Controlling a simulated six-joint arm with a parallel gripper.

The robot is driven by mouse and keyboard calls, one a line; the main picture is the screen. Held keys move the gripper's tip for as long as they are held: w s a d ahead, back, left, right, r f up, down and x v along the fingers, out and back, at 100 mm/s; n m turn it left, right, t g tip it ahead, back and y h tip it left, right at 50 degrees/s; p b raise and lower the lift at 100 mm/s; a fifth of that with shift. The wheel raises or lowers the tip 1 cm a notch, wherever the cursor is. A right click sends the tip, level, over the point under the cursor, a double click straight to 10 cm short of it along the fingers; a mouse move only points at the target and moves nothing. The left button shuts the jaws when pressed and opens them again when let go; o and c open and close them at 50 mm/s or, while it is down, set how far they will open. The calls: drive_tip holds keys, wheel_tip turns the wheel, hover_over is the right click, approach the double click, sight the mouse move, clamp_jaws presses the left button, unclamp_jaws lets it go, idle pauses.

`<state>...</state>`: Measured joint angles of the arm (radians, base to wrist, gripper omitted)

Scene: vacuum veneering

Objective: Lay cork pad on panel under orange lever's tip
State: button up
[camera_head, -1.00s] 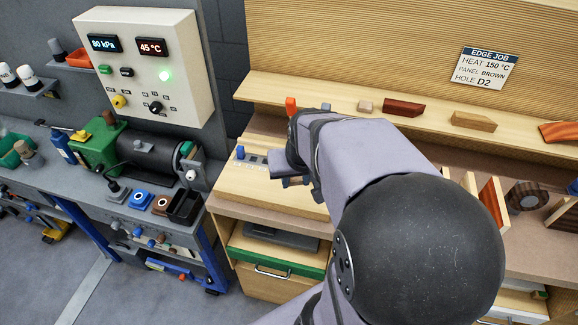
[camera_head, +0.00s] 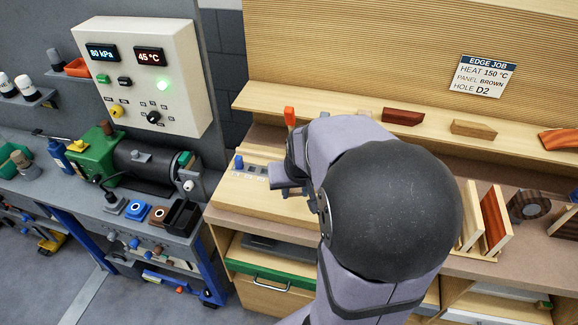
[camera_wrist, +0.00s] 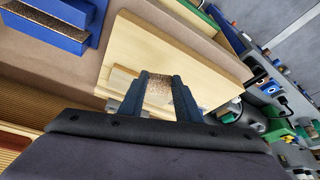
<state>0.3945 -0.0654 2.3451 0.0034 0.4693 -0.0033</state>
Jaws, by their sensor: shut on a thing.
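My gripper (camera_wrist: 165,95) is shut on a small speckled brown cork pad (camera_wrist: 159,86), which sits between its two dark blue fingers in the wrist view. Behind the pad in that view is a pale wooden panel (camera_wrist: 203,62). I cannot tell whether the pad touches it. In the head view my gripper (camera_head: 289,188) is low over the right part of the pale wooden bench top (camera_head: 235,194), and the pad is hidden there. An upright orange lever (camera_head: 289,116) stands just behind my arm. Its lower part and surroundings are hidden by the arm.
A blue block (camera_wrist: 52,24) with a cork-coloured strip is at the wrist view's upper left. A small blue peg (camera_head: 238,161) stands left of my gripper. A shelf (camera_head: 340,103) with wood blocks runs behind. A green machine (camera_head: 97,156) and control box (camera_head: 140,75) stand left.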

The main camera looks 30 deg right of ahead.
drive_tip(key=w+d+p, duration=0.1)
drive_tip(key=w, duration=0.2)
drive_tip(key=w+d+p, duration=0.1)
drive_tip(key=w, duration=0.2)
drive_tip(key=w+d+p, duration=0.1)
drive_tip(key=w+d, duration=0.1)
drive_tip(key=w, duration=0.1)
drive_tip(key=shift+w, duration=0.3)
drive_tip(key=shift+w, duration=0.1)
drive_tip(key=shift+w+d+p, duration=0.1)
drive_tip(key=shift+w+p, duration=0.15)
drive_tip(key=shift+p, duration=0.05)
drive_tip(key=shift+f+p, duration=0.7)
drive_tip(key=shift+f, duration=1.05)
drive_tip(key=shift+f, duration=0.2)
drive_tip(key=o, duration=1)
